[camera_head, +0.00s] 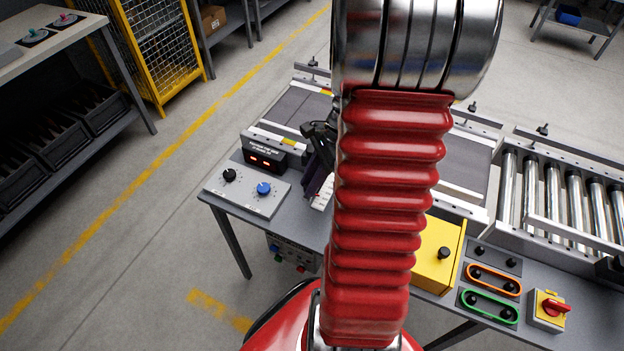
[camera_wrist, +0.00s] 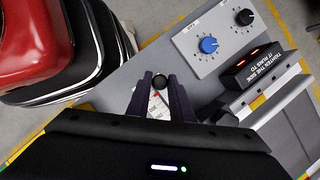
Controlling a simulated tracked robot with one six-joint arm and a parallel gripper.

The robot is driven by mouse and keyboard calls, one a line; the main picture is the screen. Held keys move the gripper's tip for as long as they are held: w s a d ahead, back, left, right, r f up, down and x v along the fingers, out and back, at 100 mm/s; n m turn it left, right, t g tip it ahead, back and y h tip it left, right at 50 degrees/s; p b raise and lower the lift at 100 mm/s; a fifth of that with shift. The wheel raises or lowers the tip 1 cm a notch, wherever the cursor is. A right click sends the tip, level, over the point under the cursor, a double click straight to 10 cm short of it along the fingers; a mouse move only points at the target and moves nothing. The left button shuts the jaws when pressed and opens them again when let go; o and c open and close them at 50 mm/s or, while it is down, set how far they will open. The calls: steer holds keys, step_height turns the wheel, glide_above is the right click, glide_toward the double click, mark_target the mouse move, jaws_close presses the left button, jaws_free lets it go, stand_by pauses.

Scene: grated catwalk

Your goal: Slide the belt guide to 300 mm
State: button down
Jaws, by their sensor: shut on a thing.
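My gripper (camera_wrist: 160,91) is shut on a black ball knob (camera_wrist: 160,81), which shows between its two dark fingertips in the wrist view. The knob appears to be the belt guide's handle. A white scale plate (camera_wrist: 155,103) with a red mark lies below it, partly covered by the fingers, and its figures cannot be read. In the head view my gripper (camera_head: 319,150) is at the conveyor's near side, largely behind my red arm. The white scale plate (camera_head: 322,194) shows partly there. The guide's position in millimetres cannot be told.
A grey panel (camera_head: 247,190) with black and blue knobs and a red-lit display box (camera_head: 265,160) stand left of my gripper. The belt conveyor (camera_head: 300,108) runs behind. A yellow box (camera_head: 436,254), oval button plates and a red switch (camera_head: 553,306) are to the right.

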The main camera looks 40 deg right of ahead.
steer(key=shift+w+d, duration=0.1)
steer(key=shift+d, duration=0.05)
steer(key=shift+w+d+r, duration=0.1)
steer(key=shift+w+d, duration=0.25)
steer(key=shift+d, duration=0.5)
steer(key=c, duration=1.6)
jaws_free()
steer(key=shift+s, duration=0.1)
steer(key=v, duration=1.3)
steer(key=shift+s+d+r, duration=0.1)
steer(key=shift+d+r, duration=0.05)
steer(key=shift+r, duration=0.1)
